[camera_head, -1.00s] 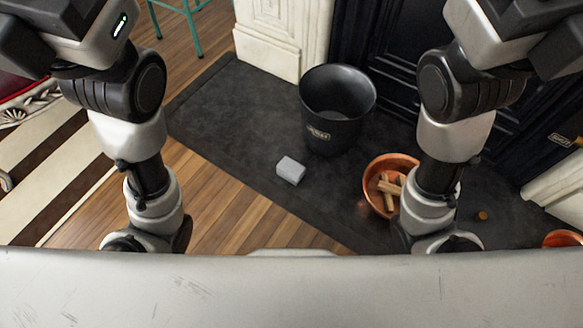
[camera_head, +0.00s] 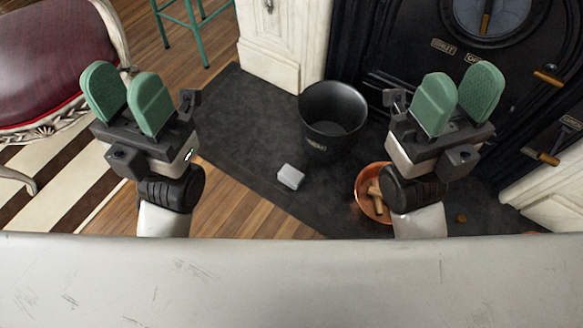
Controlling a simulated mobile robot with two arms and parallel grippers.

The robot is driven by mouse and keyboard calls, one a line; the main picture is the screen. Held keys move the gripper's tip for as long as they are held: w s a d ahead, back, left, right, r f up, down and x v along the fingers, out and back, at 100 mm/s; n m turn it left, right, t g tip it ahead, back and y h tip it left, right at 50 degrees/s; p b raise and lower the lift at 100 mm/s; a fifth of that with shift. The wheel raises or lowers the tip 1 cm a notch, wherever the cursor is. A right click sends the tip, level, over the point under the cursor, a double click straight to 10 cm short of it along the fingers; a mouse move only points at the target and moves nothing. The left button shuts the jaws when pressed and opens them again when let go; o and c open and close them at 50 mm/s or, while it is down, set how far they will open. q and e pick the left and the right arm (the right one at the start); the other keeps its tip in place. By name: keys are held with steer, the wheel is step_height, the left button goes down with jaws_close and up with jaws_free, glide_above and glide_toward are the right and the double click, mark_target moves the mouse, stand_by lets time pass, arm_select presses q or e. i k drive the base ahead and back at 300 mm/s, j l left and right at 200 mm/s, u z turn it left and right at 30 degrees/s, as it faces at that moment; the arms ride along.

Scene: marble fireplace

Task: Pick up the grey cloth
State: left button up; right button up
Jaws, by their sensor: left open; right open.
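The grey cloth (camera_head: 290,177) looks like a small, light grey folded block. It lies on the dark hearth slab, in front of the black bucket, near the slab's wooden-floor edge. My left gripper (camera_head: 128,103) is up at the left, with its two green finger pads apart and nothing between them. My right gripper (camera_head: 457,100) is up at the right, also open and empty. Both grippers are well apart from the cloth, one to each side of it. The cloth is in plain view.
A black bucket (camera_head: 332,118) stands behind the cloth. A copper bowl (camera_head: 361,204) with wood pieces is to its right, partly hidden by my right arm. A black stove door (camera_head: 400,60) is behind. A red chair (camera_head: 55,60) and teal stool (camera_head: 190,22) are at the left.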

mark_target(290, 177)
steer(key=j+z, duration=0.1)
steer(key=z, duration=0.35)
steer(key=j+z, duration=0.1)
steer(key=z, duration=0.35)
steer(key=j+z, duration=0.1)
steer(key=z, duration=0.35)
steer(key=j+z, duration=0.3)
steer(key=j, duration=0.15)
steer(key=k+j+z, duration=0.15)
steer(key=j+z, duration=0.15)
steer(key=j, duration=0.15)
steer(key=k+j+z, duration=0.1)
steer(key=j+z, duration=0.15)
steer(key=j, duration=0.2)
steer(key=k+j, duration=0.1)
steer(key=j, duration=0.15)
steer(key=k+j, duration=0.15)
steer(key=j, duration=0.15)
